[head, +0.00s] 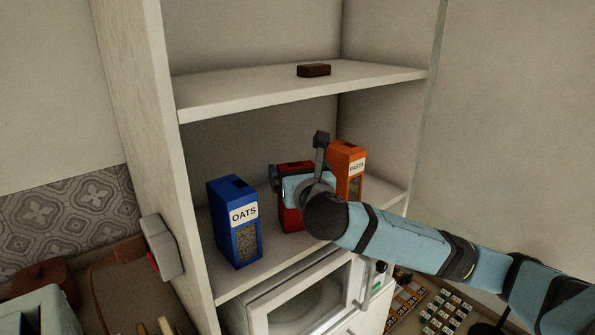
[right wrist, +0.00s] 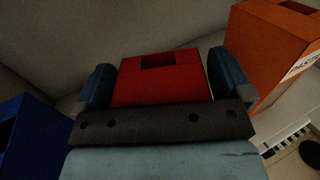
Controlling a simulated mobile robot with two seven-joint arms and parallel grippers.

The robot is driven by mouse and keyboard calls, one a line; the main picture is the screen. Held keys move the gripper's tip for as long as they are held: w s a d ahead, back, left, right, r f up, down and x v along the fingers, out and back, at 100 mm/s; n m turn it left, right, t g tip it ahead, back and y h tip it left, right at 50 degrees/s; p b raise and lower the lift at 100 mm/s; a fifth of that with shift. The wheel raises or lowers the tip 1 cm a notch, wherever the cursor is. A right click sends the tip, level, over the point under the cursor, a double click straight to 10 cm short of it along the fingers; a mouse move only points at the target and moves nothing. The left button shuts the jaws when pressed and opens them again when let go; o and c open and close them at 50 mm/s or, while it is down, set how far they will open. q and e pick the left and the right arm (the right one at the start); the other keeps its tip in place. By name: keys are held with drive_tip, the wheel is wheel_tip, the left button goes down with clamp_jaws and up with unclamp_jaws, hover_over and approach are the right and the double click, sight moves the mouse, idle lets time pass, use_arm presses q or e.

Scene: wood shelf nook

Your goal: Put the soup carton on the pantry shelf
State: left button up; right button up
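The red carton (head: 291,217), which I take for the soup carton, stands on the middle shelf (head: 267,258) between a blue oats box and an orange pasta box. My right gripper (head: 295,180) reaches in at its top and hides most of it and its label. In the right wrist view the red carton (right wrist: 160,78) is between the two blue fingers of my right gripper (right wrist: 160,85), one on each side. The fingers look close to its sides, but I cannot tell whether they press on it. My left gripper is not in view.
The blue oats box (head: 236,222) stands left of the red carton, the orange pasta box (head: 348,165) right of it, close to my gripper. A small brown block (head: 314,70) lies on the upper shelf (head: 250,92). A white microwave (head: 305,295) sits below.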

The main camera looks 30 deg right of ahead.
drive_tip(key=shift+r, duration=0.15)
drive_tip(key=p+v, duration=0.3)
drive_tip(key=v, duration=0.9)
idle(0.3)
